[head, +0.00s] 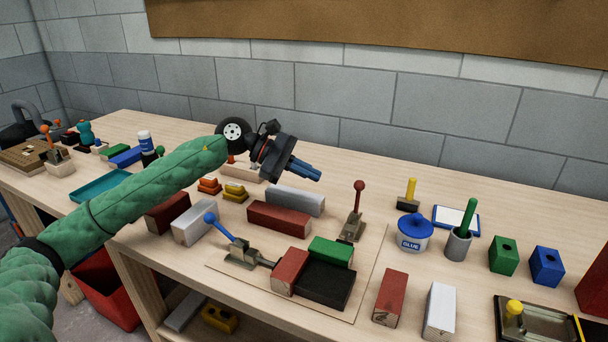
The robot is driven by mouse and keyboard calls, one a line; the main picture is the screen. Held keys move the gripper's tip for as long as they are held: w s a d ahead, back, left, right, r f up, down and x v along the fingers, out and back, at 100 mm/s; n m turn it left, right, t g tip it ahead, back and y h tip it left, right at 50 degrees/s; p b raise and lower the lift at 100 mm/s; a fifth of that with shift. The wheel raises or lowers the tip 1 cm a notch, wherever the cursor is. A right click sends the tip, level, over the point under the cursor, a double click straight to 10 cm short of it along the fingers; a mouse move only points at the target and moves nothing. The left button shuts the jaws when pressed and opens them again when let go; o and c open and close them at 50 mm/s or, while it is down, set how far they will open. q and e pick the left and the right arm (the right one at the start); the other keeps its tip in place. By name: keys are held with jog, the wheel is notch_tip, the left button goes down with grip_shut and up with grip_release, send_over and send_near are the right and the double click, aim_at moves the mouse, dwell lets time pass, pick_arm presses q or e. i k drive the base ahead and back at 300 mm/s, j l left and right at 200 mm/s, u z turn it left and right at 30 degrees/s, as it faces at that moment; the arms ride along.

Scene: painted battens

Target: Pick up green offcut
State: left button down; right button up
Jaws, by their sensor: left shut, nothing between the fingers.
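A short green block (331,251), which looks like the green offcut, lies against the back of a black block (326,285) near the middle front of the bench. A red block (290,271) stands at its left front. My left gripper (311,172) has blue fingers pointing right. It is shut and empty, held above the bench, behind and a little left of the green block. Another green piece (114,152) lies far left beside a blue one. My right gripper is not in view.
A red-knobbed clamp (355,212) stands just behind the green block, and a blue-handled clamp (237,250) to its left. Red and white battens (279,217) lie behind.

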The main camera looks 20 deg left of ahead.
aim_at(328, 250)
jog(key=k, duration=1)
